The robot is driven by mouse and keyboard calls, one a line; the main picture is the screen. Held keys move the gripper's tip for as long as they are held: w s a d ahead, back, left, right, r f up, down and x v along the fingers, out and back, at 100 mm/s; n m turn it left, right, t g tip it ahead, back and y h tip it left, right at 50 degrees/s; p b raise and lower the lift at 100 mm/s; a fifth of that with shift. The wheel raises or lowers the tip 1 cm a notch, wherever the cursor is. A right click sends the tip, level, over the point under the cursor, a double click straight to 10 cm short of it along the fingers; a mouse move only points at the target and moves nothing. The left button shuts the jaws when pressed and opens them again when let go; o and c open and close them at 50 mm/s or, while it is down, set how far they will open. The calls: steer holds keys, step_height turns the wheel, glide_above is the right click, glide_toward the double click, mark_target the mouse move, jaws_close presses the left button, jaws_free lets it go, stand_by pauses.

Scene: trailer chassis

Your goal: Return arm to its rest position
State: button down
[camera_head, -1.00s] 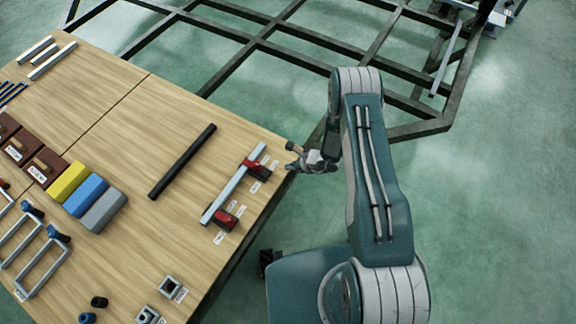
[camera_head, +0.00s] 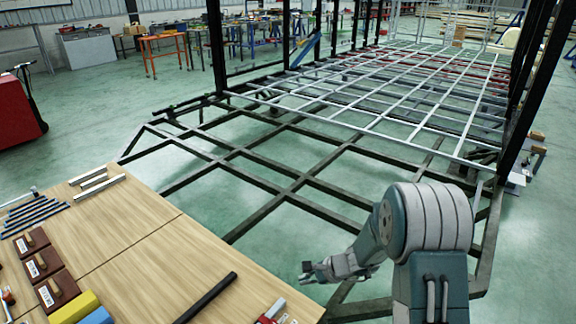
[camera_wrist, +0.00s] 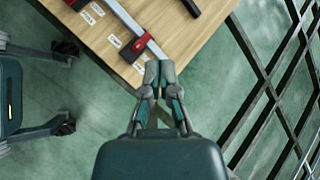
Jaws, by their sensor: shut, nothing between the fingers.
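My arm rises at the right of the head view and bends over to the left. My gripper (camera_head: 309,272) hangs just off the right side of the wooden table (camera_head: 150,262), above the trailer chassis (camera_head: 290,190). In the wrist view my gripper (camera_wrist: 159,68) is shut, with its fingertips together and nothing between them. Its tips appear near the table edge, by the end of a red and silver clamp (camera_wrist: 142,46). The clamp's red end also shows at the bottom of the head view (camera_head: 272,312).
The table holds a black bar (camera_head: 206,298), brown boxes (camera_head: 42,262), a yellow block (camera_head: 76,307) and silver bars (camera_head: 98,184). Black posts (camera_head: 217,50) stand on the frame behind. A red cabinet (camera_head: 18,112) is at the far left. Green floor is open between cabinet and chassis.

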steer(key=s+d+r+n+h, duration=0.1)
steer(key=s+r+n, duration=0.35)
steer(key=r, duration=0.45)
steer(key=s+d+r+n+h, duration=0.1)
steer(key=s+r+n+h, duration=0.15)
steer(key=s+r, duration=0.45)
steer(key=s+d+r+n+t+h, duration=0.3)
steer(key=s+d+r+n+h, duration=0.2)
steer(key=s+r, duration=0.7)
steer(key=s+d+n, duration=0.2)
steer(key=s+d, duration=0.1)
steer(key=shift+s+d+n, duration=0.15)
steer(key=shift+n, duration=0.25)
